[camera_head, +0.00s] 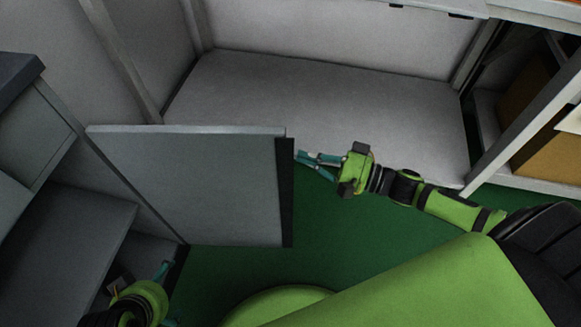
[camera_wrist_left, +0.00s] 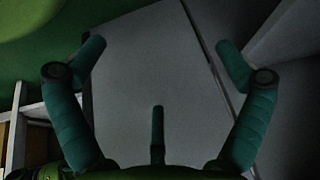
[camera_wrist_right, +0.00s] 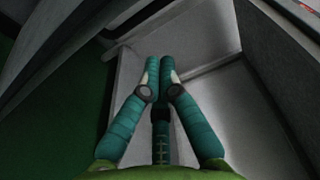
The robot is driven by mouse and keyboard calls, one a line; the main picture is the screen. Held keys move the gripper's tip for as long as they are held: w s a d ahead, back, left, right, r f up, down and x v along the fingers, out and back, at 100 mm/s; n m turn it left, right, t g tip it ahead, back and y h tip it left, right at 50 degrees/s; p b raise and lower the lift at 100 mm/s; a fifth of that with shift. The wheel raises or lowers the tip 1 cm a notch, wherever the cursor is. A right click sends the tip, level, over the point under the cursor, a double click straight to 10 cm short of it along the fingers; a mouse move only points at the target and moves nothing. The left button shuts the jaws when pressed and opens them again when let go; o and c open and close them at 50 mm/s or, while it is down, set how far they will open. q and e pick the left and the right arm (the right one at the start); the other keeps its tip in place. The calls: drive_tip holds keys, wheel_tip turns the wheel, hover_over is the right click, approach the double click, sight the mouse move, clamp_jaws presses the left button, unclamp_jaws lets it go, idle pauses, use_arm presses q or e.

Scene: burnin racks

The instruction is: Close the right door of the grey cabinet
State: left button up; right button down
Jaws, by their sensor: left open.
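The grey cabinet (camera_head: 105,205) stands at the left in the head view. Its door (camera_head: 190,185) stands open, swung out from the cabinet, with a black strip (camera_head: 285,190) along its free edge. My right gripper (camera_head: 298,158) has its fingers together, close beside the strip; I cannot tell whether they touch it. The right wrist view shows the fingertips (camera_wrist_right: 160,65) together with nothing between them. My left gripper (camera_head: 168,295) is open and empty at the lower left, near the cabinet's lower front. In the left wrist view a grey panel (camera_wrist_left: 150,75) lies beyond its spread fingers.
A light grey shelf (camera_head: 330,110) lies behind the door and my right gripper. A rack with a brown box (camera_head: 545,130) stands at the right. Green floor (camera_head: 350,235) is clear between the door and my right arm.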

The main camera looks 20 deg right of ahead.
use_arm(q)
drive_tip(key=w+d+r+t+h+b, duration=0.1)
drive_tip(key=w+d+r+t, duration=0.2)
drive_tip(key=w, duration=0.4)
drive_tip(key=shift+r+t, duration=0.75)
drive_tip(key=shift+t, duration=0.05)
use_arm(e)
drive_tip(key=shift+s+a, duration=0.2)
drive_tip(key=shift+a, duration=0.55)
drive_tip(key=shift+s+a, duration=0.15)
drive_tip(key=shift+a, duration=0.6)
drive_tip(key=shift+s+a, duration=0.2)
drive_tip(key=shift+a, duration=0.55)
